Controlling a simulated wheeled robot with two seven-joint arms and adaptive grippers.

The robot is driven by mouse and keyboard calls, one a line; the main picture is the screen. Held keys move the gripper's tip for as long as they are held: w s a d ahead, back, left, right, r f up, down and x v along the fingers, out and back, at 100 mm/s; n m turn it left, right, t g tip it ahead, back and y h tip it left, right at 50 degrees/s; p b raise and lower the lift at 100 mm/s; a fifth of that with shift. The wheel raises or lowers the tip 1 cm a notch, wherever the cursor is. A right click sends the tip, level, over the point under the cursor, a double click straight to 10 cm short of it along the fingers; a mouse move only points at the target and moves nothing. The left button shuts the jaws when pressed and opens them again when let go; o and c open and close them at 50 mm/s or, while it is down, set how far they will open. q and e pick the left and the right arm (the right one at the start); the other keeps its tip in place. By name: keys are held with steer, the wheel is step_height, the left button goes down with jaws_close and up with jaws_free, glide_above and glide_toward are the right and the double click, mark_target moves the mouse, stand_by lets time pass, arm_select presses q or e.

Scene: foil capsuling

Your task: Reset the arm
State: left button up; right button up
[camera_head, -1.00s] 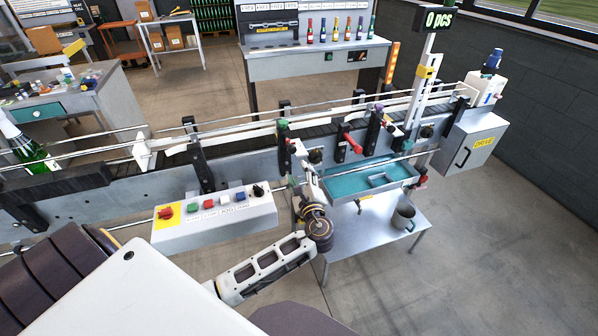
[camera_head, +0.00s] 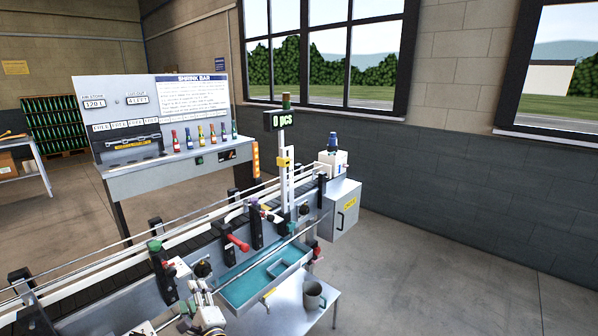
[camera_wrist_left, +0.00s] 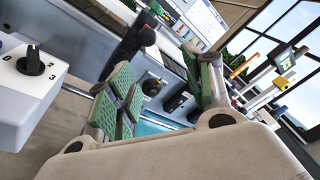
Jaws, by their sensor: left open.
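The conveyor's side and dark knobs lie beyond the fingers. My right gripper is in neither view.
A teal tray (camera_head: 238,291) is fixed along the conveyor, with a grey mug (camera_head: 313,296) on a low table beside it. A red-handled clamp (camera_head: 238,243) is close by. A control box with a dial (camera_wrist_left: 35,65) is near my wrist. Floor at right is clear.

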arm_select(q)
steer(key=w+d+f+n+h, duration=0.1)
steer(key=w+d+f+h, duration=0.2)
steer(key=f, duration=0.5)
steer(key=w+d+f+n+h, duration=0.1)
steer(key=d+f+h, duration=0.25)
steer(key=f, duration=0.35)
steer(key=s+a+f+n+g+h, duration=0.1)
steer(key=s+f+n+g, duration=0.15)
steer(key=f, duration=0.55)
steer(key=s+a+f+n+g+h, duration=0.1)
steer(key=s+f+h, duration=0.15)
steer(key=f, duration=0.65)
steer(key=s+a+f+n+g+h, duration=0.15)
steer(key=s+f, duration=0.25)
steer(key=f, duration=0.4)
steer(key=s+a+f+n+g, duration=0.3)
steer(key=s+f+n+g, duration=0.25)
steer(key=s+f, duration=1.5)
steer(key=s+d+f+n+g, duration=0.1)
steer(key=s+d+f, duration=0.1)
steer(key=s, duration=1)
steer(key=s+d+f+n+g, duration=0.1)
steer(key=s+d, duration=0.1)
steer(key=s, duration=1)
steer(key=shift+s+f, duration=0.2)
steer(key=shift+f, duration=0.15)
